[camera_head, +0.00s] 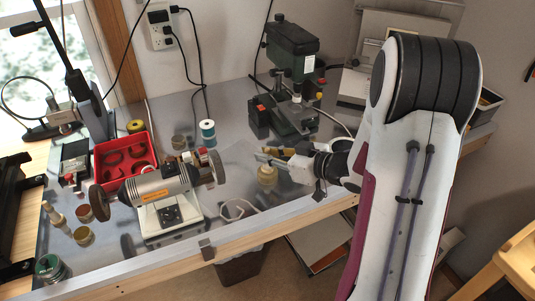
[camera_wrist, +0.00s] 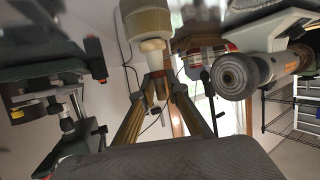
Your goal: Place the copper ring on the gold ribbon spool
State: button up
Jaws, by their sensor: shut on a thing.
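My gripper (camera_head: 262,158) is shut at the centre of the bench. Its fingers meet at the narrow neck of a pale gold, wide-ended object (camera_head: 267,175), which also shows at the top of the wrist view (camera_wrist: 147,22). That object hangs at or just above the bench; contact is unclear. I cannot make out a copper ring in the jaws. A gold-brown spool (camera_head: 84,236) stands at the front left, and a yellow spool (camera_head: 136,126) stands behind the red tray; I cannot tell which is the gold ribbon spool. A copper-coloured round piece (camera_head: 84,213) is just behind the gold-brown one.
A red tray (camera_head: 98,176) holds dark ring shapes. A bench grinder (camera_head: 160,188) stands between my gripper and the left-hand spools. A teal spool (camera_head: 207,131) is behind it. A green drill press (camera_head: 290,50) stands at the back. Bare bench lies around my gripper.

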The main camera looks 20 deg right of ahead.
jog(key=shift+f, duration=0.15)
jog(key=o, duration=0.9)
jog(key=shift+s+d+r, duration=0.2)
jog(key=shift+s+r, duration=0.1)
jog(key=shift+v, duration=5.6)
jog(key=shift+s, duration=0.1)
